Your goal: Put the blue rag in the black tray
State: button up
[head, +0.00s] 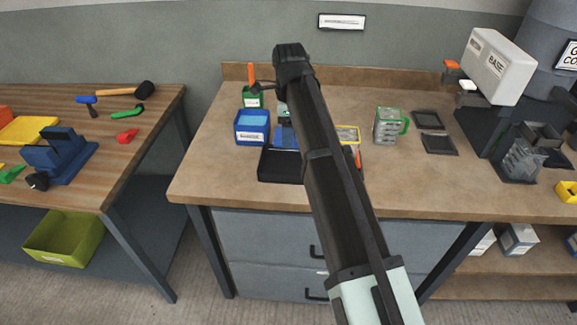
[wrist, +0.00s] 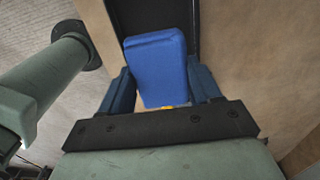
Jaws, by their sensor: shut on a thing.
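The blue rag (wrist: 156,65) is a soft-edged blue block between the two blue fingers of my gripper (wrist: 163,80) in the wrist view. My gripper is shut on it. The black tray (head: 280,173) lies near the front of the middle bench, partly hidden by my arm in the head view. Part of it shows as a dark area in the wrist view (wrist: 117,20), behind the rag. A blue patch shows at the tray's back edge in the head view; I cannot tell whether it is rag or finger. The gap between rag and tray is unclear.
A blue labelled bin (head: 252,128) stands close to the tray's back left. A green container (head: 253,98) holding an orange-handled tool is behind it. A grey container with a green handle (head: 388,126) stands right of my arm. The bench's left front is clear.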

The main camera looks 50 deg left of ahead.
aim_at(288, 168)
jog(key=shift+s+f, duration=0.1)
jog(key=shift+f, duration=4.85)
jog(key=shift+f, duration=0.15)
jog(key=o, duration=1.1)
notch_tip(288, 168, up, 12)
jog(key=shift+r, duration=0.15)
